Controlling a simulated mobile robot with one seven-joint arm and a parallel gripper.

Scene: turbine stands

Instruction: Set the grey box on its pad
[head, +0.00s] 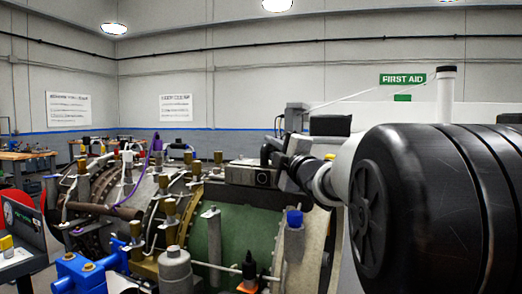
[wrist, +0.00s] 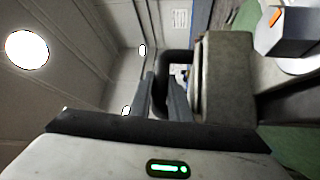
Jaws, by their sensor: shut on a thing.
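The grey box (head: 240,174) is in the middle of the head view, in front of the green turbine casing's upper edge. It has a round dark port on its front face and a black handle (head: 268,152) at its right end. My gripper (head: 283,158) is shut on that handle. In the wrist view the two dark fingers (wrist: 160,98) close at the black handle, and the grey box (wrist: 228,75) extends to the right of it. I cannot tell whether the box touches the casing. I cannot make out the pad in either view.
A purple cable (head: 140,178) and pipes crowd the left. A blue fitting (head: 80,270) sits front left. Space above the turbine is open.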

